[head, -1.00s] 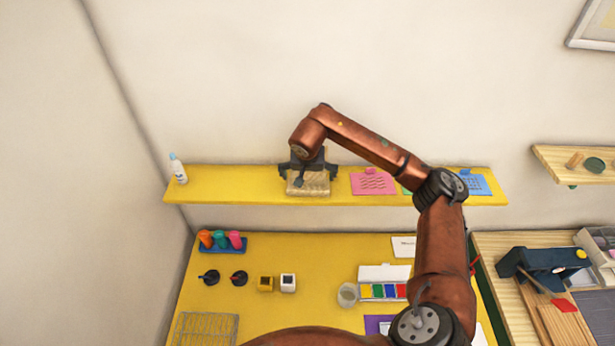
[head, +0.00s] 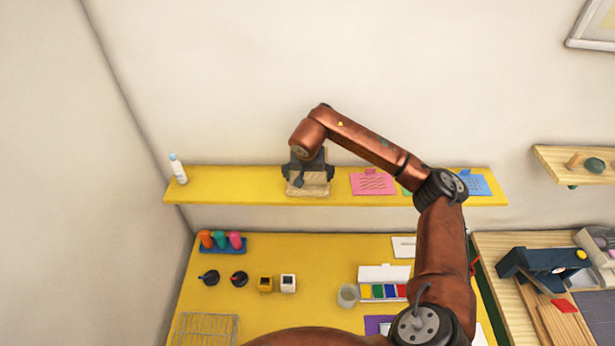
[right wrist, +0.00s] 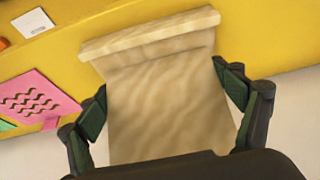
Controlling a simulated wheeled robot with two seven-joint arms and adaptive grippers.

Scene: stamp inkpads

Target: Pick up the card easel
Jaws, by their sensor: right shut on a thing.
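The card easel (head: 308,191) is a pale wooden stand on the yellow wall shelf, under my right gripper (head: 308,176). In the right wrist view the easel (right wrist: 165,95) shows its wood grain and a ledge along its far edge. My right gripper (right wrist: 168,115) has one finger on each side of the easel's panel and is shut on it. The easel appears to rest on the shelf still; the contact under it is hidden. My left gripper is not in view.
The yellow shelf (head: 235,185) also holds a white bottle (head: 178,169) at its left end, a pink card (head: 373,183) and a blue card (head: 474,184). Below is a yellow table (head: 330,250) with stamps, a paint set (head: 384,283) and a cup (head: 347,295).

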